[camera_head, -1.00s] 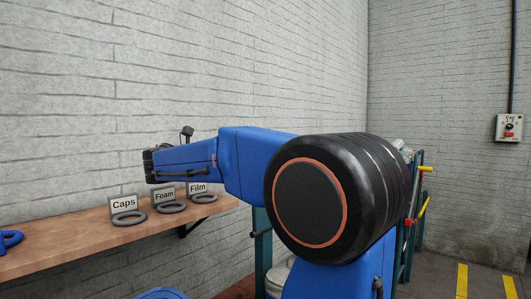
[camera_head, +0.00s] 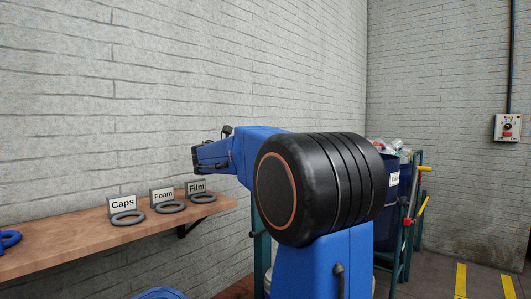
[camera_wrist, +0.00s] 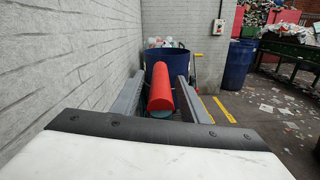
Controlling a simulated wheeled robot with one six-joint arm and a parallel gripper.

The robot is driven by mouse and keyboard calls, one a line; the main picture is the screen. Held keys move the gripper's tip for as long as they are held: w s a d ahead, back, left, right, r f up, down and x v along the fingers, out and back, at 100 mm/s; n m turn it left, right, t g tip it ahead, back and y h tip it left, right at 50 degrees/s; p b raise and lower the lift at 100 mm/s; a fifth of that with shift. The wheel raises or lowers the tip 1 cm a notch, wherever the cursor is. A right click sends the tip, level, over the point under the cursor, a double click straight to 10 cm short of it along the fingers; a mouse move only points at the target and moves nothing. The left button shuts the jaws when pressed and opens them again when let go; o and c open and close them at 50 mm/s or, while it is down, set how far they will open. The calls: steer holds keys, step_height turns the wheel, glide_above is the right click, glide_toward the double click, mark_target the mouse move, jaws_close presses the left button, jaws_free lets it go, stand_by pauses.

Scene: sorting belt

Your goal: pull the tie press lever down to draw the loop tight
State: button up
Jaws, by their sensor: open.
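In the wrist view a thick red cylinder (camera_wrist: 161,88), which looks like the grip of the press lever, lies lengthwise between the two grey fingers of my gripper (camera_wrist: 160,78). The fingers are apart, with a gap visible on both sides of the red cylinder. I cannot tell whether either finger touches it. A small teal part (camera_wrist: 162,117) shows at its near lower end. The loop and the rest of the press cannot be made out.
A blue barrel (camera_wrist: 177,60) with waste on top stands just beyond the fingers. A grey brick wall (camera_wrist: 70,75) runs close on the left. In the head view a wooden shelf (camera_head: 70,240) holds labelled signs at left, and a teal frame with yellow handles (camera_head: 421,206) stands right.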

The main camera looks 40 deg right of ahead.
steer(key=shift+d, duration=0.65)
steer(key=shift+c, duration=0.6)
jaws_close()
steer(key=shift+s, duration=0.15)
